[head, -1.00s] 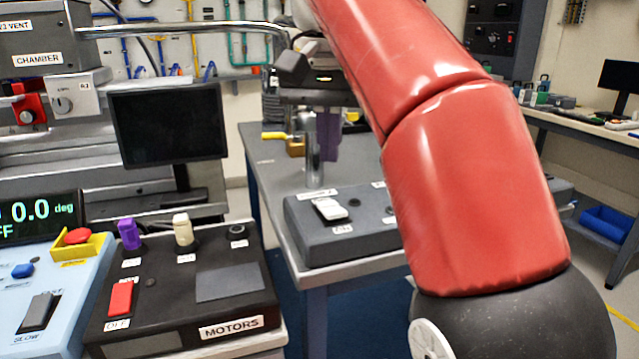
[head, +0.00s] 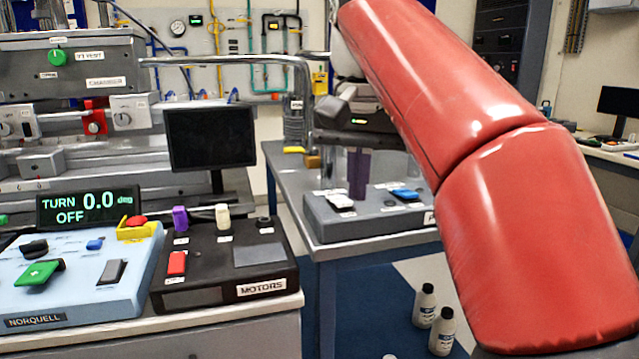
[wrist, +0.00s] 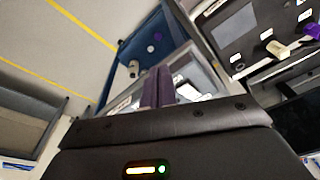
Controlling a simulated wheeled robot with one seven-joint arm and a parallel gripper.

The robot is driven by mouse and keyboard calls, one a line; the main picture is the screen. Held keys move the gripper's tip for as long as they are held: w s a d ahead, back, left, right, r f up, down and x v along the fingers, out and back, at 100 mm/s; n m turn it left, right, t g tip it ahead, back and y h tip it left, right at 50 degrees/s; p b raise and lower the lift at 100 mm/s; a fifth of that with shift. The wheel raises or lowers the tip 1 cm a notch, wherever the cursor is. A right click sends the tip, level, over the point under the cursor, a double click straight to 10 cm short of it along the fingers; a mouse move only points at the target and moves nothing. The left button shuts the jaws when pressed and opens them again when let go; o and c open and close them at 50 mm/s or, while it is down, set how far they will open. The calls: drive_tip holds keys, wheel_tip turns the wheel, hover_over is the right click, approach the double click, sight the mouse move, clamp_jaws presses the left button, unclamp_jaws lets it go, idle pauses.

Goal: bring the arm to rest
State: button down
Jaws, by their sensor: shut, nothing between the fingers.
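My red arm (head: 450,110) reaches from the lower right up to the top middle in the head view. My gripper (head: 358,196) hangs from the dark wrist with its purple fingers pointing down, in front of the grey switch box on the back table. In the wrist view my gripper (wrist: 158,72) shows its two purple fingers side by side, closed together. Nothing is held between them. In the head view the fingertips appear just above or in front of the box; I cannot tell the exact gap.
A grey box (head: 318,222) with white and blue switches sits on the back table (head: 290,180). A black MOTORS box (head: 215,292) and a light-blue NORQUELL panel (head: 75,300) stand at left. A monitor (head: 209,137) is behind them. White bottles (head: 442,332) stand on the floor.

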drive_tip(key=s+d+f+n+t, duration=0.1)
drive_tip(key=s+d+f, duration=0.2)
drive_tip(key=f, duration=0.6)
drive_tip(key=s+d+f+t, duration=0.1)
drive_tip(key=s+d+f, duration=0.2)
drive_tip(key=s+f, duration=0.4)
drive_tip(key=s+d+f+n+t, duration=0.1)
drive_tip(key=s+d+f, duration=0.3)
drive_tip(key=f, duration=0.7)
drive_tip(key=shift+s+f+n+t, duration=0.3)
drive_tip(key=shift+s+f+t, duration=0.1)
drive_tip(key=shift+s, duration=0.2)
drive_tip(key=shift+d+r, duration=0.1)
drive_tip(key=shift+d, duration=0.05)
